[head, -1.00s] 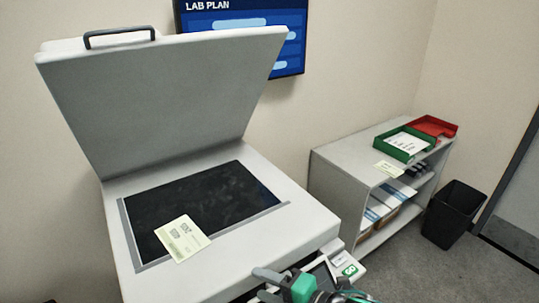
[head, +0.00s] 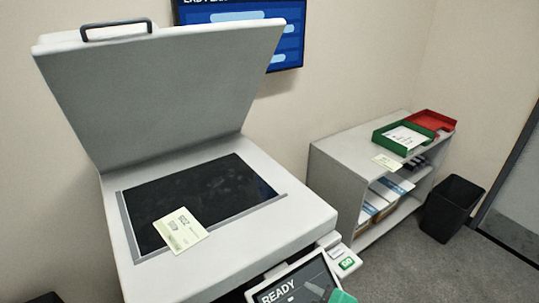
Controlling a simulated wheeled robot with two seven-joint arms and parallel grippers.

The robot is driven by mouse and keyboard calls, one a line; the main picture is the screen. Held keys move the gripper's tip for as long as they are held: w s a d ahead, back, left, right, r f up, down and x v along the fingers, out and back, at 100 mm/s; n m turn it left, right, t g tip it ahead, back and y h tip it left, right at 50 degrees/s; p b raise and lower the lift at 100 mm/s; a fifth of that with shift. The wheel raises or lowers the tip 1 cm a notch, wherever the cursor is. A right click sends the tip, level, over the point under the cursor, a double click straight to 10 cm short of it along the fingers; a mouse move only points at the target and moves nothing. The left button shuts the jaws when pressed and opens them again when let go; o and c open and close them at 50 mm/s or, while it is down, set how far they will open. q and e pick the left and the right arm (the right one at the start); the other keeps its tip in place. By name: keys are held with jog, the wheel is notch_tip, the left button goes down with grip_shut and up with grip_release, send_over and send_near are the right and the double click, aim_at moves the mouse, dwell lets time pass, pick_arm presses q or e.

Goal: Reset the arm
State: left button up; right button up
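My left gripper is not in view. The screen reads "READY", and a green "GO" button (head: 347,263) sits beside it on the right.
The scanner's lid (head: 165,95) stands raised over the dark glass (head: 215,192), where a pale labelled card (head: 180,230) lies across the front edge. A low shelf (head: 345,155) bears green (head: 383,147) and red (head: 432,121) trays. A black bin (head: 450,210) stands right of it.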

jog(key=s+d+f+m+g+h, duration=0.6)
jog(key=s+d+f+m, duration=0.55)
jog(key=s+d, duration=0.35)
notch_tip(320, 180, down, 32)
jog(key=g, duration=0.1)
jog(key=s+d+f+g, duration=0.1)
jog(key=s+d+f, duration=0.2)
jog(key=s+f, duration=1.6)
jog(key=shift+s+d+b, duration=0.15)
jog(key=shift+s+b, duration=0.15)
